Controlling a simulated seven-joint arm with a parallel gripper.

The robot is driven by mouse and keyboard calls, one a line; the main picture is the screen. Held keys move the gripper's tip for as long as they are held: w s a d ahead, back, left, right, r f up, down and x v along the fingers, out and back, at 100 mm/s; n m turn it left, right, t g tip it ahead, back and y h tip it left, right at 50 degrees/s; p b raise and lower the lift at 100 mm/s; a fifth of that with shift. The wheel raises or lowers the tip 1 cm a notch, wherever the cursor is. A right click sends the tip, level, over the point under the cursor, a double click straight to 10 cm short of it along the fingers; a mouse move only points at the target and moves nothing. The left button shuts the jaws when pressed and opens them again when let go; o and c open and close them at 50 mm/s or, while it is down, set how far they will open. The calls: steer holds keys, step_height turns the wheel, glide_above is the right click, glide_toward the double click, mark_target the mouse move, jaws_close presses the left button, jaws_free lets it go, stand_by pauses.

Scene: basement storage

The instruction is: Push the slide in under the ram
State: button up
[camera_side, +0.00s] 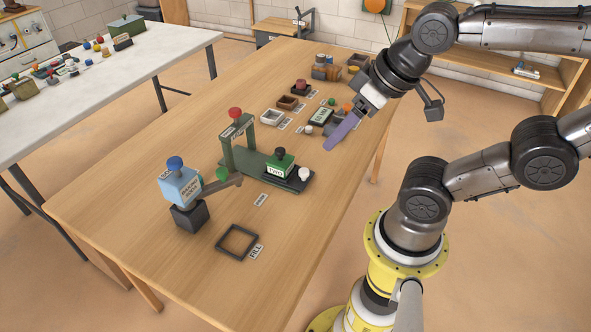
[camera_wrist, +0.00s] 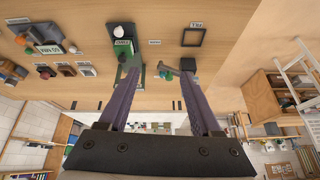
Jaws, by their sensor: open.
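The press (camera_side: 226,155) is a green frame with a red knob (camera_side: 235,113) on top, standing on a long green base (camera_side: 245,177). The dark slide (camera_side: 297,187) sits at the base's right end, out from under the ram, with a white knob (camera_side: 305,174) at its outer end. A green labelled block (camera_side: 279,169) with a dark top rests on the slide. My gripper (camera_side: 330,146) has purple fingers, open and empty, raised above the table right of and beyond the slide. In the wrist view the open fingers (camera_wrist: 160,68) show, and the white knob (camera_wrist: 118,30) lies past the left one.
A blue-topped dispenser (camera_side: 180,186) with a side lever stands left of the press. A square dark frame (camera_side: 220,246) lies flat nearer the front. Small trays (camera_side: 272,117), a dark labelled box (camera_side: 321,116) and other items stand farther back. The table's right front is clear.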

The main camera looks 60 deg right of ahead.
steer(key=w+d+r+m, duration=0.1)
steer(key=w+r+m, duration=0.1)
steer(key=w+m, duration=0.35)
steer(key=m+g, duration=0.6)
steer(key=m, duration=0.5)
glide_above(304, 171)
step_height(304, 171, down, 14)
step_height(304, 171, down, 13)
steer(key=shift+f, duration=0.1)
jaws_close()
steer(key=shift+w, duration=0.1)
